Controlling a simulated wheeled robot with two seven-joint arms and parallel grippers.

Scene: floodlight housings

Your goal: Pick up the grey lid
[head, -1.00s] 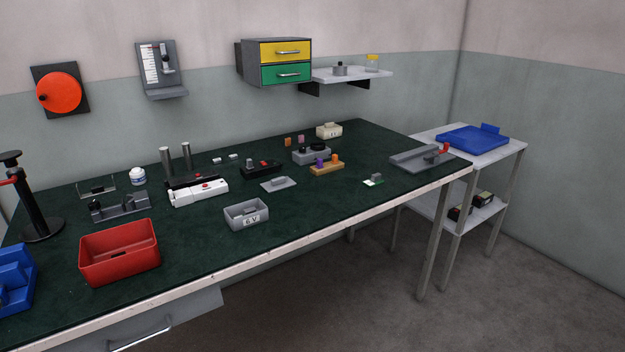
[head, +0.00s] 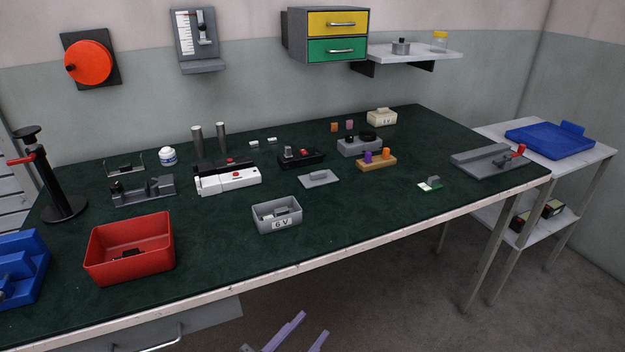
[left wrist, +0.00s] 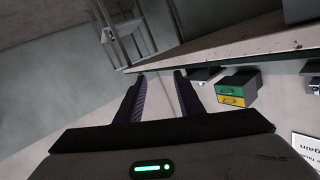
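The grey lid (head: 319,179) lies flat on the dark green bench top, a thin plate with a small raised block on it. It is right of and behind the grey 6 V housing (head: 277,216). My left gripper (head: 308,332) shows at the bottom of the head view, in front of the bench and below its front edge, well away from the lid. In the left wrist view its two fingers (left wrist: 159,75) are spread apart with nothing between them. My right gripper is not in view.
The bench's pale front edge (head: 330,258) lies between my left gripper and the lid. A red bin (head: 130,250) stands at the left front. An orange block with pegs (head: 376,163) and a black housing (head: 301,158) are near the lid.

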